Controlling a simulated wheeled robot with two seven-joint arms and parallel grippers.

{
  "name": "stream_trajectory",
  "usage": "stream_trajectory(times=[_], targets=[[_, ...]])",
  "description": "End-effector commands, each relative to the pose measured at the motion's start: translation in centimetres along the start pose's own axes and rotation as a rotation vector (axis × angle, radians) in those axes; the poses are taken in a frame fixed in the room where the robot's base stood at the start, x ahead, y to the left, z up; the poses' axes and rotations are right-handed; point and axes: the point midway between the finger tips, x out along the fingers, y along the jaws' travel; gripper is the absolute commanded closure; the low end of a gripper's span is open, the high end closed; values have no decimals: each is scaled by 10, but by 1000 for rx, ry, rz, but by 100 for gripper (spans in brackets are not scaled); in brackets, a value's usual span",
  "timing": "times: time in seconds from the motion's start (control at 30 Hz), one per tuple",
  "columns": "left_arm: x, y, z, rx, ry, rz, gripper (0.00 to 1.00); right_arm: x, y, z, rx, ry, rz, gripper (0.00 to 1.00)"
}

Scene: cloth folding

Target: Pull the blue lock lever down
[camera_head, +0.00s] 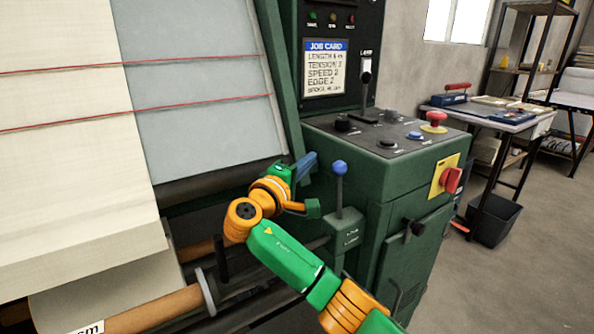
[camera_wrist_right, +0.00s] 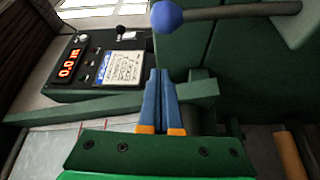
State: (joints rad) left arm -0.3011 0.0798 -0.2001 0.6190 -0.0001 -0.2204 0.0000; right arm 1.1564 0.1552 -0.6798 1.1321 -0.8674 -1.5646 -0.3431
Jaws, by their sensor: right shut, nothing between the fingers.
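The lock lever has a round blue knob (camera_head: 339,168) on a grey upright shaft. It stands up from a grey-green labelled box (camera_head: 345,229) on the front of the machine. In the right wrist view the same blue knob (camera_wrist_right: 167,16) is at the top, its shaft running right. My right gripper (camera_head: 311,160) is left of the knob and apart from it, its blue fingers close to the green machine frame. In the wrist view the right gripper's fingers (camera_wrist_right: 158,72) are together and empty, with the knob beyond their tips. My left gripper is out of view.
The green control console (camera_head: 384,143) stands behind and right of the lever, with a red mushroom button (camera_head: 433,120) and a red rotary switch (camera_head: 451,180). Pale cloth (camera_head: 70,130) fills the left. A roller (camera_head: 150,311) lies lower left. Floor at right is open.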

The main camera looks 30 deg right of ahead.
Motion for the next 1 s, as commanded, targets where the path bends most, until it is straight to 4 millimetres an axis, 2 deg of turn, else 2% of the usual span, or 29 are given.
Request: stream_trajectory(times=[0.07,0.1,0.4,0.83,1.0], targets=[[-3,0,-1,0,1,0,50,17,2,1,-2,-4,0,100],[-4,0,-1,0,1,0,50,18,1,5,2,-2,0,100],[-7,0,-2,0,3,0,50,5,0,36,1,-1,1,100],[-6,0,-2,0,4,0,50,4,-1,39,2,-1,0,100],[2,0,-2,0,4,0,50,11,-2,44,30,-2,16,100]])
